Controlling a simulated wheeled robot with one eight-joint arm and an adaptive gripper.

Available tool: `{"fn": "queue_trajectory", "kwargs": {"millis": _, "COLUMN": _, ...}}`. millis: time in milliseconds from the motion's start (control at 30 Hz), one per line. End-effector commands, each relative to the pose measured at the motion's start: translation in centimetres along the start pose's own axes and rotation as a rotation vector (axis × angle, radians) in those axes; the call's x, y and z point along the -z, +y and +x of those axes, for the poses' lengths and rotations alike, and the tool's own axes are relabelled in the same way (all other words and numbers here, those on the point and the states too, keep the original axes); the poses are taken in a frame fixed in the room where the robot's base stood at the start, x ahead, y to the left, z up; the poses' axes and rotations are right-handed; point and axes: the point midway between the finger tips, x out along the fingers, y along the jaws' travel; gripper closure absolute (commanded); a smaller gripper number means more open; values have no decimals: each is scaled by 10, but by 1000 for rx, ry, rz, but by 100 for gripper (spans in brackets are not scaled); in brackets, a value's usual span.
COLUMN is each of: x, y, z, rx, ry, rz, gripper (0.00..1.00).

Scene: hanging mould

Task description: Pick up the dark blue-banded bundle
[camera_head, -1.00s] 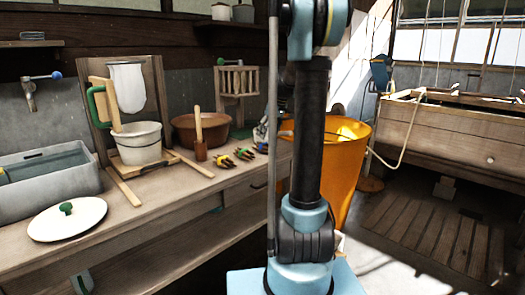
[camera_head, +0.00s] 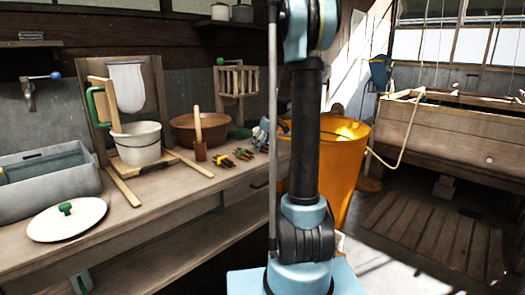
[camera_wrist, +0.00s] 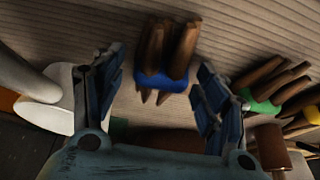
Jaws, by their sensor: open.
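The dark blue-banded bundle (camera_wrist: 163,78) is a few brown sticks with pointed ends held by a blue band. It lies on the wooden bench top in the wrist view. My gripper (camera_wrist: 160,72) is open, with one finger to the left of the bundle and one to the right. The bundle shows between the fingers, and neither finger visibly touches it. In the head view my gripper (camera_head: 263,134) is partly hidden behind my arm, close over the right end of the row of bundles.
A green-banded bundle (camera_wrist: 268,100) and a yellow-banded bundle (camera_wrist: 307,116) lie right of my gripper in the wrist view. In the head view a brown basin (camera_head: 188,121), a mallet (camera_head: 200,151) and a white bucket (camera_head: 136,146) stand on the bench. An orange tub (camera_head: 345,150) stands right.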

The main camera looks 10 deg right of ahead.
Motion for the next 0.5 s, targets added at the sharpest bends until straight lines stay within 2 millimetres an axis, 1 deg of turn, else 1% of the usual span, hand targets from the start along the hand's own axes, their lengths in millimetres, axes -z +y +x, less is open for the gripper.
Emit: {"fn": "queue_trajectory", "kwargs": {"millis": 500, "x": -1, "y": 0, "z": 3, "rx": 0, "ry": 0, "rz": 0, "gripper": 33}}
